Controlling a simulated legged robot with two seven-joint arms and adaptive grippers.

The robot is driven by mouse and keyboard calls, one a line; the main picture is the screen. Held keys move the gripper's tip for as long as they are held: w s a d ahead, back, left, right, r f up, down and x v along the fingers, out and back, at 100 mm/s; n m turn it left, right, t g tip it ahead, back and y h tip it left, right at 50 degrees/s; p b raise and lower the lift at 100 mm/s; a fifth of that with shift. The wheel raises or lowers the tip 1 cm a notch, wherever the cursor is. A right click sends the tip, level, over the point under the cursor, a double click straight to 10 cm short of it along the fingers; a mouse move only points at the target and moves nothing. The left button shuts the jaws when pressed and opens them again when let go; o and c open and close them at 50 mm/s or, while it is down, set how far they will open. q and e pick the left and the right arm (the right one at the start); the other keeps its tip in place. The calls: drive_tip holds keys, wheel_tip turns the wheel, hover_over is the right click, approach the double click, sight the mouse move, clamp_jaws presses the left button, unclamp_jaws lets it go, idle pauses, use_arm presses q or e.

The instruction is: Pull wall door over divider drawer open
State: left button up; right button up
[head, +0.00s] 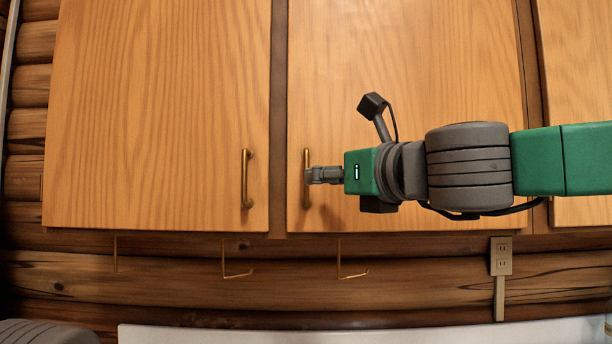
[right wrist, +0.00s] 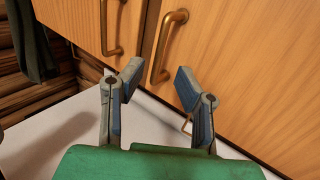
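The wall cabinet has a middle door (head: 400,70) of light wood, closed, with a brass bar handle (head: 306,190) near its lower left edge. My right gripper (head: 314,175) is level with this handle and overlaps it in the head view. In the right wrist view the two fingers of the right gripper (right wrist: 158,82) are spread, and the same handle (right wrist: 165,45) appears between and just beyond the fingertips. No grip on it shows, and contact cannot be told. The divider drawer is not seen. My left gripper is not in view.
A closed left door (head: 160,110) has its own brass handle (head: 246,180), close by on the left. Another door (head: 580,70) is at the right. Thin hooks (head: 238,274) hang below the cabinet. A wall outlet (head: 501,256) and a white surface (head: 350,335) are lower down.

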sight(306, 201)
drive_tip(key=x, duration=0.5)
drive_tip(key=shift+s+a+r+p, duration=0.1)
drive_tip(key=shift+a+p, duration=0.05)
drive_tip(key=shift+p, duration=0.25)
drive_tip(key=shift+w+a, duration=0.1)
drive_tip(key=shift+w, duration=0.2)
clamp_jaws()
